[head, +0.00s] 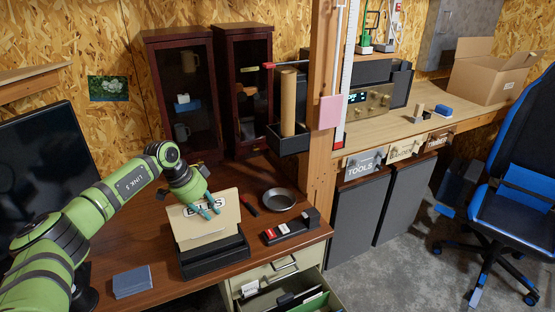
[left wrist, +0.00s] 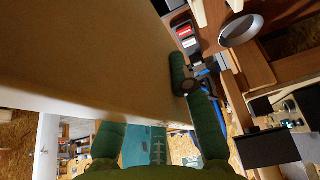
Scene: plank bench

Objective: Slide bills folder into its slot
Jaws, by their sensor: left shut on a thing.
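The tan bills folder (head: 188,227), with a white label partly covered by my fingers, stands nearly upright at the black slotted holder (head: 213,262) on the desk. Its lower edge is hidden behind the holder's front, so I cannot tell how deep it sits. My left gripper (head: 212,208) reaches from above and is shut on the folder's upper part. In the left wrist view the folder (left wrist: 85,50) fills the upper left as a broad tan face, with green fingers at its edge. My right gripper is in neither view.
A dark blue booklet (head: 132,282) lies left of the holder. A black-and-red stapler-like item (head: 291,228) and a round metal dish (head: 279,200) lie to the right. An open drawer (head: 290,297) with files juts out below. A monitor (head: 40,165) stands far left.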

